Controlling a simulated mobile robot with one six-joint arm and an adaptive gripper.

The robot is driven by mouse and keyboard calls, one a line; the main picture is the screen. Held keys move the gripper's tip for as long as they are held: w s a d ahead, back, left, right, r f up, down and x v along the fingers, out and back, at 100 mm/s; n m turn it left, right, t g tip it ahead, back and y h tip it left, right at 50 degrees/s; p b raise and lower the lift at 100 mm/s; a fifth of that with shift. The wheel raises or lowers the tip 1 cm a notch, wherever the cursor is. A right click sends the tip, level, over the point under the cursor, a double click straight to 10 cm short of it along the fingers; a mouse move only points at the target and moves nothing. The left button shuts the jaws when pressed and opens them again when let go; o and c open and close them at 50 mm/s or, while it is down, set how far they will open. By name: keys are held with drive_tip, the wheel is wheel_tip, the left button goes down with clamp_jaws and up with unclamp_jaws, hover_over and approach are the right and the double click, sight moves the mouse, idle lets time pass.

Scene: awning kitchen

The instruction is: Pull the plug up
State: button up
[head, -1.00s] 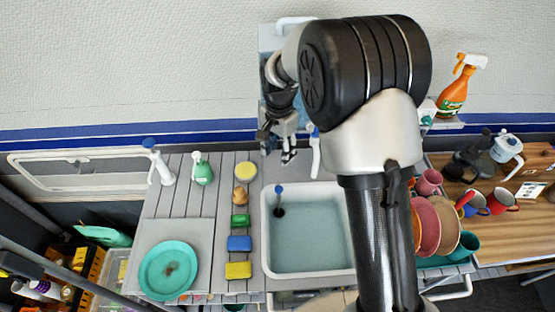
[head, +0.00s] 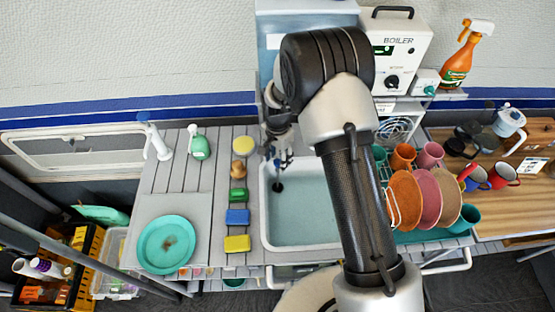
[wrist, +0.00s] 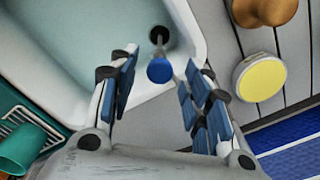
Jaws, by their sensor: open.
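The plug (head: 277,187) stands in the back-left corner of the sink (head: 262,225), with a black base and a thin stem. Its blue knob (wrist: 160,70) shows in the wrist view between the blue-padded fingers, and the black base shows beyond it. My gripper (head: 282,160) is open above that corner of the sink. The wrist view shows the gripper (wrist: 160,80) with its fingers spread on either side of the knob, and no contact is visible. In the head view the knob is partly hard to tell from the fingers.
Pale water fills the sink. Left of it are a yellow round pot (head: 243,145), a brown knobbed brush (head: 239,170) and several coloured sponges (head: 238,217). A dish rack with plates (head: 405,200) stands right, and a boiler (head: 402,50) behind.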

drive_tip(key=shift+f, duration=0.3)
drive_tip(key=shift+c, duration=0.5)
clamp_jaws()
drive_tip(key=shift+r, duration=0.15)
